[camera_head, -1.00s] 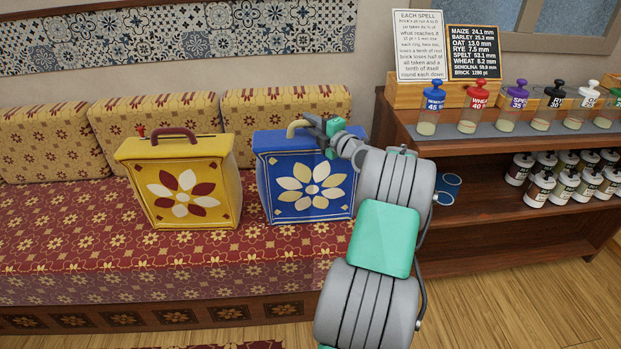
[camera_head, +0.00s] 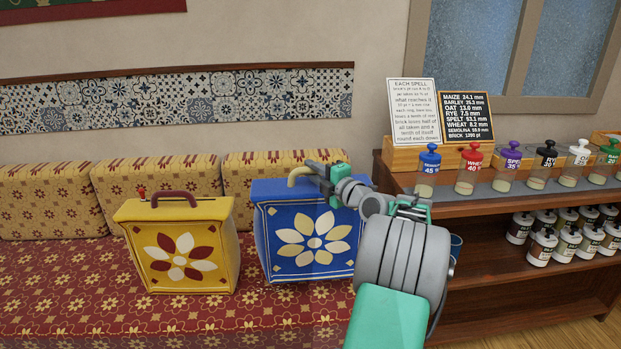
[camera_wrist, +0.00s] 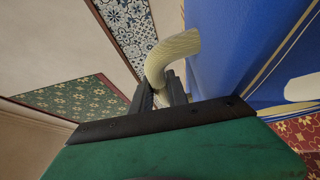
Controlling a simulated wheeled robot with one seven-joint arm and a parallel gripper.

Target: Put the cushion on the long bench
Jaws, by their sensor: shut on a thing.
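My gripper (camera_head: 322,172) is shut on the cream curved handle (camera_head: 301,175) of a blue case (camera_head: 268,232) with a cream and white flower. The wrist view shows the handle (camera_wrist: 172,52) between my fingers (camera_wrist: 158,90), with the blue case (camera_wrist: 225,45) beside them. The case is upright at the long bench (camera_head: 50,300), which has a red patterned seat. I cannot tell whether its base touches the seat. Patterned yellow cushions (camera_head: 45,203) line the back of the bench; no separate loose cushion shows.
A yellow case (camera_head: 140,245) with a brown handle stands on the bench, left of the blue one. To the right, wooden shelves (camera_head: 490,262) hold jars with coloured lids (camera_head: 428,163) and white-lidded jars (camera_head: 541,246). The seat left of the yellow case is clear.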

